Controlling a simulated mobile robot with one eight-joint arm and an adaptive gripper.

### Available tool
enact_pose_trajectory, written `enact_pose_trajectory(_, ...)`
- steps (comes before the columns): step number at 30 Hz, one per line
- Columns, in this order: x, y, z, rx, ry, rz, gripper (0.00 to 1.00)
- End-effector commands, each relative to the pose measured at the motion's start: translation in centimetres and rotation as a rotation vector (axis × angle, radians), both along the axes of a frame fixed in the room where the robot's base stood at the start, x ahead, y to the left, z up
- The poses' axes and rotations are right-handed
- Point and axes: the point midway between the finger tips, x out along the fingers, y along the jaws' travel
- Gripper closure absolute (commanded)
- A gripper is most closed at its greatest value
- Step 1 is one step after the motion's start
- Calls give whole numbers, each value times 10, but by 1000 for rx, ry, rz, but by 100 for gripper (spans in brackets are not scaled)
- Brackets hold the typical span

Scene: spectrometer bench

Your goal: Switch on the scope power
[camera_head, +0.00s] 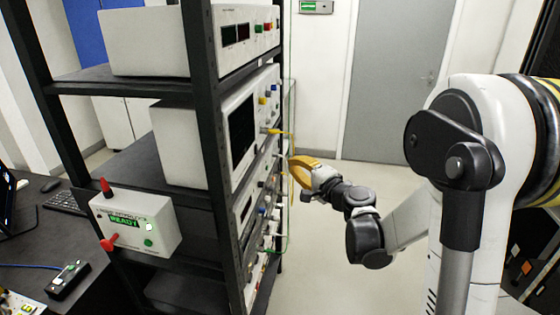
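The scope (180,145) is a white box with a dark screen on its front panel, on the middle shelf of the rack. Its front faces right and is seen at a steep angle. Small knobs and coloured sockets line the panel, and a yellow plug sticks out low on it. I cannot make out which control is the power switch. The screen looks dark. My gripper (293,168), with an orange-yellow part, is just right of the rack, beside the scope's lower front. The fingers are too small and overlapped to show whether they are open or shut.
A white instrument (147,42) stands on the top shelf, and others sit below the scope. Thin cables hang along the rack's front. A white box with a green READY display (138,222) is at the near left, with a red lever and lamp. The floor right of the rack is clear.

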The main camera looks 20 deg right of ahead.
Motion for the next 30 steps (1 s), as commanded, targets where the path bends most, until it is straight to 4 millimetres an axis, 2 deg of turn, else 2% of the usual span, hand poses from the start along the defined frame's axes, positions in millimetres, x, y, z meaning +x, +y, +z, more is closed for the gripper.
enact_pose_trajectory(14, 91, 27, -10, -1, 0, 3, 100)
enact_pose_trajectory(16, 95, 39, -12, -2, 0, 4, 100)
enact_pose_trajectory(21, 104, 53, -13, 0, 0, 2, 100)
enact_pose_trajectory(30, 107, 58, -13, 0, 0, 0, 100)
